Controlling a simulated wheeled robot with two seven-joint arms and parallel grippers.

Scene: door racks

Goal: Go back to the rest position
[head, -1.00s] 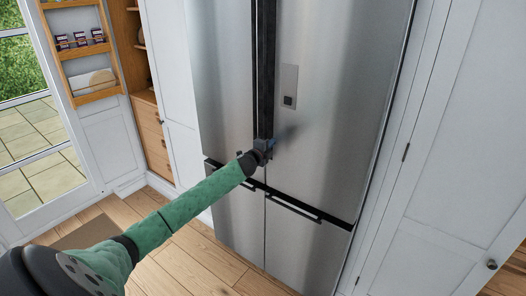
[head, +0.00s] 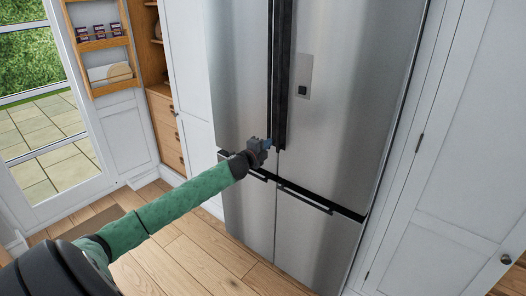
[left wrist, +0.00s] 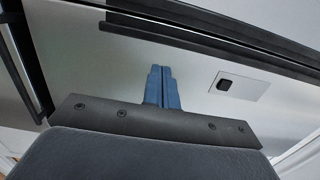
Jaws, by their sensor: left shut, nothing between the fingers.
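My left gripper (head: 268,143) is in front of the steel fridge (head: 340,110), near the lower ends of the dark vertical door handles (head: 283,75). In the left wrist view the blue fingers of my left gripper (left wrist: 163,72) are together with nothing between them. The fridge front (left wrist: 125,60) and a dark handle bar (left wrist: 205,47) show beyond them. Whether the fingers touch the fridge is hard to tell. The fridge doors look shut. My right gripper is in neither view.
An open door with wooden racks (head: 103,45) holding small boxes and plates stands at the left. Wooden drawers (head: 165,125) are beside it. A white cabinet door (head: 450,170) with a round knob is at the right. The wooden floor (head: 190,255) before the fridge is clear.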

